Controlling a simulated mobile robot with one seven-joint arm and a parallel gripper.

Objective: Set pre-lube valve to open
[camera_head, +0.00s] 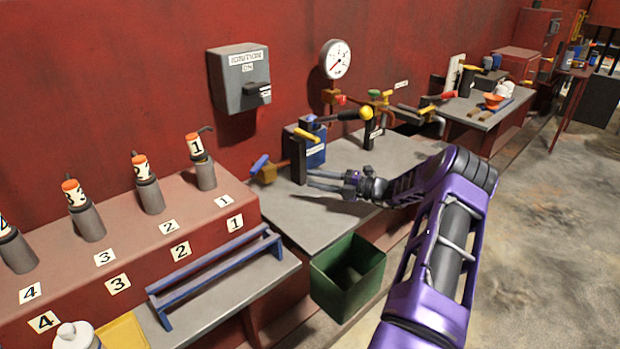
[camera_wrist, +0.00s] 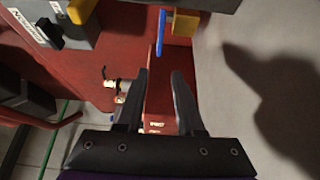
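A valve with a blue lever and a brass-coloured body (camera_head: 264,171) sits at the left end of the grey bench, by the red wall. Its blue lever (camera_wrist: 162,29) also shows in the wrist view, at the top. A black post with a yellow lever (camera_head: 299,160) stands to its right. The labels are too small to tell which one is the pre-lube valve. My gripper (camera_head: 311,181) is low over the bench, just right of the post's base, pointing left. Its two fingers (camera_wrist: 161,75) are apart with nothing between them.
A labelled blue box (camera_head: 312,152) stands behind the post. A long lever with a yellow ball (camera_head: 366,113) is above it. A green bin (camera_head: 347,275) hangs below the bench front. A blue rail (camera_head: 215,275) is at left. The bench's front right is clear.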

